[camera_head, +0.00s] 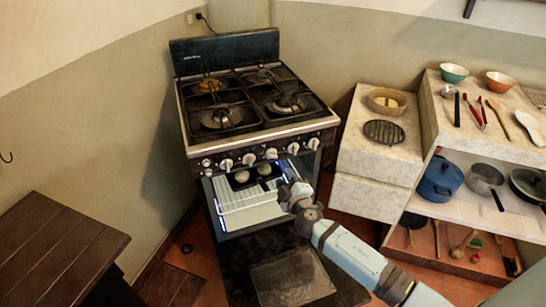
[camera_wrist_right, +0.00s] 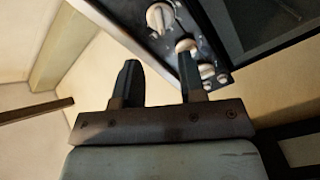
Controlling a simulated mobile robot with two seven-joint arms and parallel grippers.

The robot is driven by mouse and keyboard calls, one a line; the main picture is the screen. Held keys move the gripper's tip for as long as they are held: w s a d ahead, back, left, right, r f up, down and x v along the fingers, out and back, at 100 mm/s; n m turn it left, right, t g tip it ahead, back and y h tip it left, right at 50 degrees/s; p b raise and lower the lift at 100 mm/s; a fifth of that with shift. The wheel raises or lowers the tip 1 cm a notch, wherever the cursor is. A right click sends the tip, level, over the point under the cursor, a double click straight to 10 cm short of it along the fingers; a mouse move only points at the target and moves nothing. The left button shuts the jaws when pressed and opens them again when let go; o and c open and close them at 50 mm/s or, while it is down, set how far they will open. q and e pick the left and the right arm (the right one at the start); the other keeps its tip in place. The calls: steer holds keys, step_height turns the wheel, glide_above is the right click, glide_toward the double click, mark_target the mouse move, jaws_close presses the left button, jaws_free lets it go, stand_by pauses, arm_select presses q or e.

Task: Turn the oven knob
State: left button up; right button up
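The stove (camera_head: 250,75) stands against the wall, with a row of several white oven knobs (camera_head: 271,153) along its front panel. The knobs also show in the wrist view (camera_wrist_right: 160,17), running down from the top middle to the right. My right gripper (camera_head: 288,180) is in front of the stove, just below the right part of the knob row. In the wrist view its two fingers (camera_wrist_right: 162,80) are apart with nothing between them. One finger lies close to the lower knobs in the picture; I cannot tell whether it touches. My left gripper is not in view.
The oven door (camera_head: 292,278) hangs open below my right arm. A counter (camera_head: 376,155) with a bowl and a rack stands right of the stove. A wooden table (camera_head: 50,255) is at lower left.

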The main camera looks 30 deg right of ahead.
mark_target(273, 157)
steer(key=w, duration=0.6)
steer(key=w+d, duration=0.1)
steer(key=w, duration=0.2)
steer(key=shift+w+d, duration=0.1)
steer(key=shift+w, duration=0.05)
jaws_close()
